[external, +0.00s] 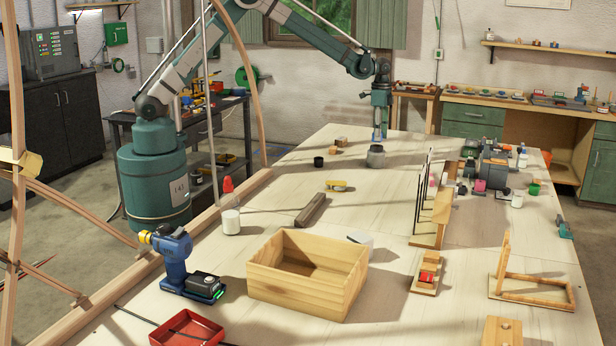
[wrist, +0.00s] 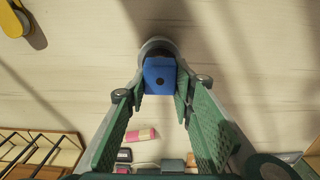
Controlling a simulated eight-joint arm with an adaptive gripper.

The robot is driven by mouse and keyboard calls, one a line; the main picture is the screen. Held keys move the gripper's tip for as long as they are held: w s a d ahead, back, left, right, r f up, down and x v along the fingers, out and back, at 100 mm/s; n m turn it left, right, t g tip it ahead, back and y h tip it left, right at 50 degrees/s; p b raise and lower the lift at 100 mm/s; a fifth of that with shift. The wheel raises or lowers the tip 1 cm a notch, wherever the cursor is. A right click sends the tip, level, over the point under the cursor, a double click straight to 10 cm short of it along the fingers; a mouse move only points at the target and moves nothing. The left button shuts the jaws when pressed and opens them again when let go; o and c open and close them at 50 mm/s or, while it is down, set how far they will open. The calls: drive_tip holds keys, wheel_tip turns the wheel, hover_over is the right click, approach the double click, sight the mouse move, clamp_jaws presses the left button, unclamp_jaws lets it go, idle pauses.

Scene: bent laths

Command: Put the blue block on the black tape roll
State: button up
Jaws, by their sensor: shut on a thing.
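In the wrist view the blue block (wrist: 160,76) sits between the fingertips of my gripper (wrist: 158,90), which is shut on it. A grey round can (wrist: 157,45) shows just behind the block, partly covered by it. In the external view my gripper (external: 379,138) points down over the grey can (external: 376,158); I cannot make out the block there, nor whether it touches the can. A small black round piece (external: 319,162), which looks like the black tape roll, stands on the table left of the can. It does not show in the wrist view.
Small wooden blocks (external: 341,141) lie behind the black piece. A yellow object (external: 337,185) lies nearer the camera. A rack with thin dark rods (external: 424,200) stands to the right, with several small items beyond it. A wooden box (external: 308,275) is in front.

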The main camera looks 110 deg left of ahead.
drive_tip(key=shift+f, duration=1)
drive_tip(key=shift+f, duration=0.15)
drive_tip(key=o, duration=0.9)
drive_tip(key=shift+r, duration=0.2)
wheel_tip(320, 180, up, 12)
